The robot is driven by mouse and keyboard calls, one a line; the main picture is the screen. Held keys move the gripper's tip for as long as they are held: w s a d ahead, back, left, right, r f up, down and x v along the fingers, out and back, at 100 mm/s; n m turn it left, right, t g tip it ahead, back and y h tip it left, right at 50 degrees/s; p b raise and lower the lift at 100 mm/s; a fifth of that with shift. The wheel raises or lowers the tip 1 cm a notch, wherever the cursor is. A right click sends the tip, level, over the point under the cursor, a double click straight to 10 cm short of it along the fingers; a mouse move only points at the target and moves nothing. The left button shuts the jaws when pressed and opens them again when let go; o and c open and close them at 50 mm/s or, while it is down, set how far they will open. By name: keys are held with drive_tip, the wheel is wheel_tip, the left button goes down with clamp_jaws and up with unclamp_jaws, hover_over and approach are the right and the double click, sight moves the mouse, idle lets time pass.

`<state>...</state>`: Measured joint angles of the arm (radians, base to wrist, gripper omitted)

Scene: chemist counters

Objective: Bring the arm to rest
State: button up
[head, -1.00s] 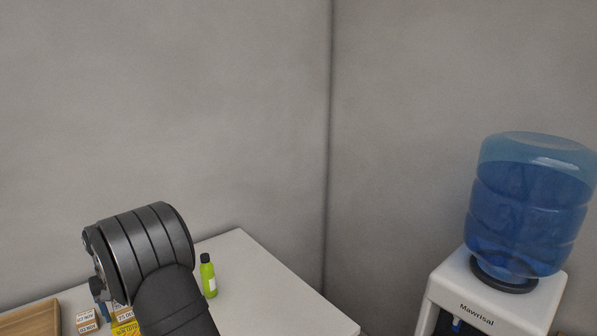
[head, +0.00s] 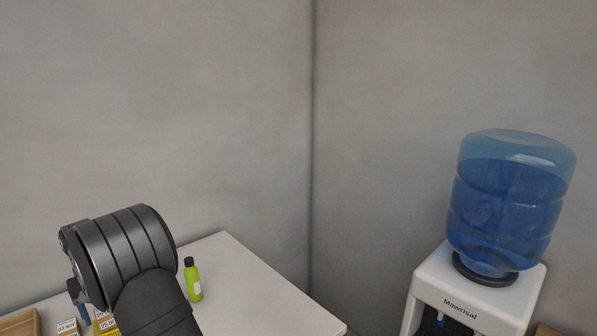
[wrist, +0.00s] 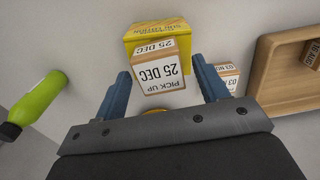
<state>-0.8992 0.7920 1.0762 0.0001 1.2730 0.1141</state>
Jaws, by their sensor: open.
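My gripper (wrist: 160,66) shows in the wrist view with its two blue fingers spread apart. It is open, with nothing held between the fingers. A small box (wrist: 157,74) marked "PICK UP 25 DEC" appears between the fingers, against a yellow box (wrist: 158,37) behind it. I cannot tell how far the fingers are above the boxes. In the head view my dark arm is bent over the counter (head: 240,285), and only a bit of a blue finger shows at its left.
A green bottle (head: 193,280) with a black cap stands on the counter, right of my arm. A wooden tray (wrist: 262,78) holding a box lies right in the wrist view; another small box (wrist: 228,76) sits beside the right finger. A water cooler (head: 470,290) stands right.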

drive_tip(key=shift+f, duration=0.9)
wheel_tip(320, 180, up, 12)
drive_tip(key=r, duration=0.1)
wheel_tip(320, 180, down, 12)
drive_tip(key=shift+f, duration=0.2)
wheel_tip(320, 180, up, 4)
drive_tip(key=shift+r, duration=0.1)
drive_tip(key=w+d+r, duration=0.4)
drive_tip(key=d+r, duration=0.3)
drive_tip(key=d, duration=0.4)
drive_tip(key=s+d+f, duration=0.4)
drive_tip(key=s+d, duration=0.4)
drive_tip(key=d, duration=0.3)
drive_tip(key=s+d+f, duration=0.4)
drive_tip(key=s+d, duration=0.3)
drive_tip(key=d, duration=0.5)
drive_tip(key=s+a+f, duration=0.1)
drive_tip(key=a+f, duration=0.2)
drive_tip(key=a, duration=0.2)
drive_tip(key=shift+s, duration=0.25)
